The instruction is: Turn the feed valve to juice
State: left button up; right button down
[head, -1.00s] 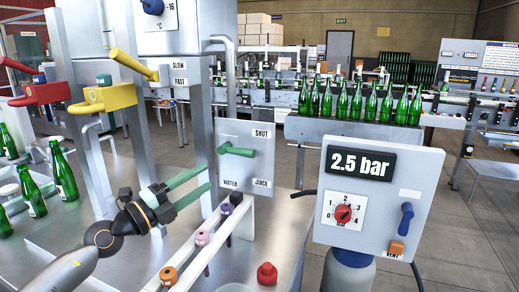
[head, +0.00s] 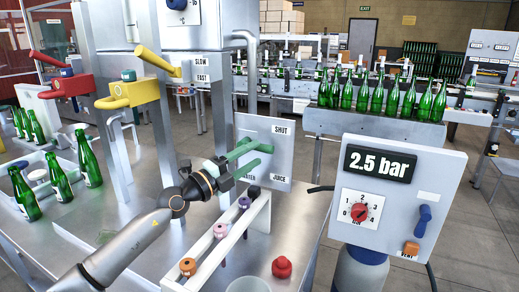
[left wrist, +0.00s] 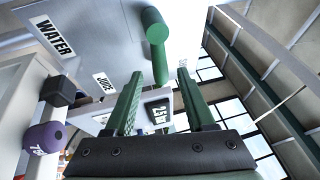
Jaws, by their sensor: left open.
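The feed valve panel (head: 283,150) is a pale plate with SHUT at its top right, WATER at its lower left and JUICE at its lower right. Its green handle (left wrist: 160,62) shows in the left wrist view, in line with the gap between the fingers. In the head view the similarly green fingers overlap it, so its direction and any contact are hard to tell. My left gripper (head: 253,155) is open in front of the panel; it also shows in the left wrist view (left wrist: 160,88). The right gripper is not in view.
A white rack (head: 232,243) with coloured knobs stands below my left wrist. A red knob (head: 282,266) is on the table. A 2.5 bar gauge box (head: 398,205) stands at right. Red (head: 70,84) and yellow (head: 125,97) levers and green bottles are at left.

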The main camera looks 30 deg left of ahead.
aim_at(261, 150)
pick_arm(q)
jog(key=shift+x, duration=1.5)
grip_shut()
dwell(0.4)
